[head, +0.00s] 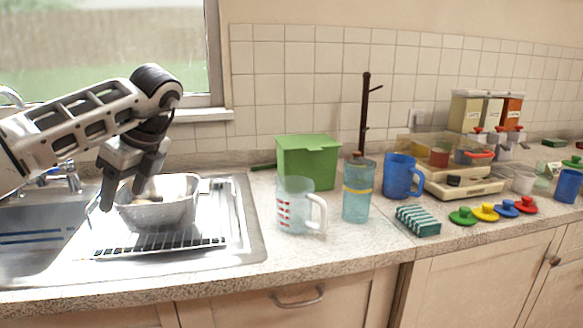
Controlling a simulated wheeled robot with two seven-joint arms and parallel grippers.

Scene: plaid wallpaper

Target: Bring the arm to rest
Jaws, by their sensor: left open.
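My left arm (85,117) comes in from the left over the sink. Its gripper (122,198) points down with the fingers apart, at the left side of a metal bowl (172,212). Nothing shows between the fingers. The bowl stands on a drying rack (160,243) and holds something pale that I cannot make out. I cannot tell whether the fingers touch the bowl. My right gripper is not in view.
Right of the sink stand a green box (308,165), a clear measuring jug (294,208), a clear bottle (357,195) and a blue mug (401,177). A striped block (418,220) and several colored lids (486,211) lie near the counter's front edge. A faucet (70,178) is behind the arm.

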